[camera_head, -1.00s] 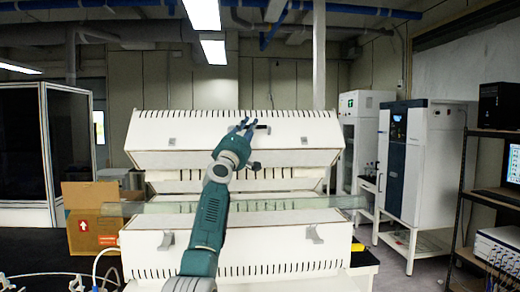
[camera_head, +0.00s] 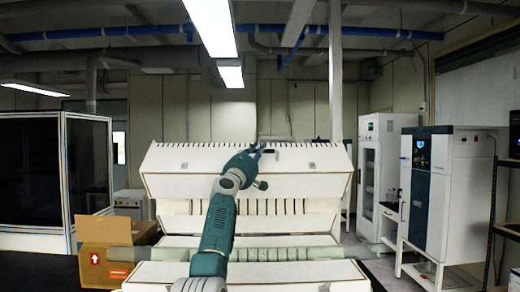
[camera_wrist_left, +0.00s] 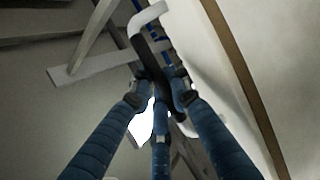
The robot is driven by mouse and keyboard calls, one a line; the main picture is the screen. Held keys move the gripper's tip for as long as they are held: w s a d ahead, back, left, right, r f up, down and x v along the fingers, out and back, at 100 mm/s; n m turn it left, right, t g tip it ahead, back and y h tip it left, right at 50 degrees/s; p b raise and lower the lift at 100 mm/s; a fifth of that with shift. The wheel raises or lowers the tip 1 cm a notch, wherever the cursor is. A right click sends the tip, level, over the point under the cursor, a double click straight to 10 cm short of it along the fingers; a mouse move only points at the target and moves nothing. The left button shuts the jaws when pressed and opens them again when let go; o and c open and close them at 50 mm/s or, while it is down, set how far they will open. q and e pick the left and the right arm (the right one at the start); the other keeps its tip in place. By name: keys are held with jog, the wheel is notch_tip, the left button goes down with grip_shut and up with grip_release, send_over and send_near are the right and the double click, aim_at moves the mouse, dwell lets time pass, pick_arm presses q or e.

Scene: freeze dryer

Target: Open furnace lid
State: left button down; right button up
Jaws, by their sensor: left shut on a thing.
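The white furnace lid (camera_head: 315,181), slotted along its top edge, is raised and tilted above the furnace base (camera_head: 250,277). A gap with a slotted white inner part (camera_head: 275,207) shows under it. My left gripper (camera_head: 257,149) is at the dark handle (camera_head: 270,152) near the middle of the lid's top. In the left wrist view its blue fingers (camera_wrist_left: 160,92) are closed around the handle, whose pale bent end and dark bar (camera_wrist_left: 146,50) show between them. The exact contact is partly hidden by the fingers. My right gripper is out of view.
A long glass tube (camera_head: 320,253) lies across the furnace and juts out on both sides. A cardboard box (camera_head: 97,262) stands to the left. White cabinets (camera_head: 440,190) and a shelf with a monitor stand to the right. The space above the lid is clear.

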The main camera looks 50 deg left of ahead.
pick_arm(q)
jog(key=shift+w+f, duration=0.1)
jog(key=shift+f, duration=0.1)
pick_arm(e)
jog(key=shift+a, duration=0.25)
pick_arm(q)
jog(key=c, duration=1.9)
grip_release()
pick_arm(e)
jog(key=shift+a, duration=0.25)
pick_arm(q)
jog(key=v, duration=1.2)
jog(key=shift+r, duration=0.1)
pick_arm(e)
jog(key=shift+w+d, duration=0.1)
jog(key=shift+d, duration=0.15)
